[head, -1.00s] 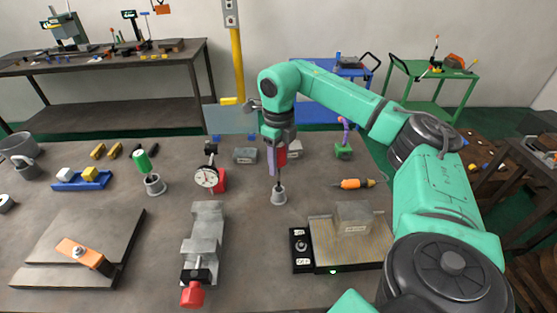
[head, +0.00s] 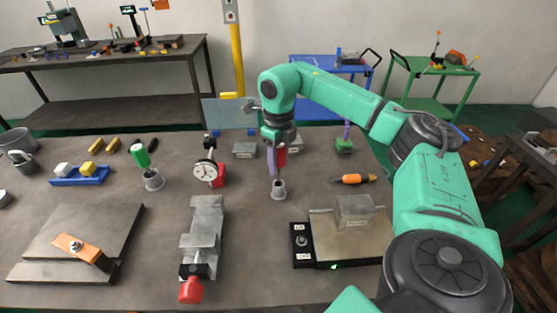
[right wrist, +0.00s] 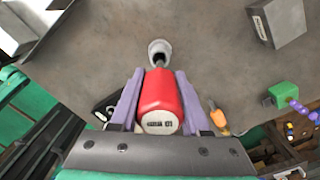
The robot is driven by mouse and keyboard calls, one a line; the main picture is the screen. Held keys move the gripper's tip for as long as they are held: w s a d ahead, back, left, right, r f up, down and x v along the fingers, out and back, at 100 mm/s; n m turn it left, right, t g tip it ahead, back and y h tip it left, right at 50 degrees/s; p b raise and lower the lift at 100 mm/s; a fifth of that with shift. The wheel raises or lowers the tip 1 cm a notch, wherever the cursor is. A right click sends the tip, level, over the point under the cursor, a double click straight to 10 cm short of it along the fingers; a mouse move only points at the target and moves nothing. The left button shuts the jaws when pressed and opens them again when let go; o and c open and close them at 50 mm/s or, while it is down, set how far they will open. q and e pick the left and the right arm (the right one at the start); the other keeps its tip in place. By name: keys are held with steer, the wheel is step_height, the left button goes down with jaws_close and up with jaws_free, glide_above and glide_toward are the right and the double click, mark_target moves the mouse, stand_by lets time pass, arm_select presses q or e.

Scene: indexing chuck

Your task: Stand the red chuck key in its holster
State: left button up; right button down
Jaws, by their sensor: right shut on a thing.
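My right gripper (head: 274,170) is shut on the red chuck key (head: 281,156). It holds the key upright by its red handle, with the dark shaft pointing down. A small grey holster cup (head: 278,189) stands on the table directly below. In the right wrist view the red handle (right wrist: 159,100) lies between the two purple fingers, and the shaft's end meets the mouth of the grey cup (right wrist: 159,48). The shaft tip appears to be at or just inside the mouth; how deep is hard to tell. My left gripper is out of view.
A green-handled tool (head: 140,154) stands in a similar grey cup (head: 153,181) to the left. A dial gauge (head: 205,173) and a grey vise (head: 203,232) are left of the holster. An orange-handled tool (head: 353,179) lies to the right. Table around the holster is clear.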

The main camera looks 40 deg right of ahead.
steer(key=shift+f+b, duration=1)
steer(key=shift+f, duration=0.85)
steer(key=shift+c, duration=1.5)
jaws_free()
step_height(320, 180, up, 10)
steer(key=shift+f, duration=0.1)
step_height(320, 180, up, 5)
steer(key=p, duration=0.2)
glide_above(278, 178)
steer(key=shift+w+d, duration=0.1)
steer(key=shift+d, duration=0.1)
steer(key=shift+w+f, duration=0.1)
steer(key=shift+f, duration=0.05)
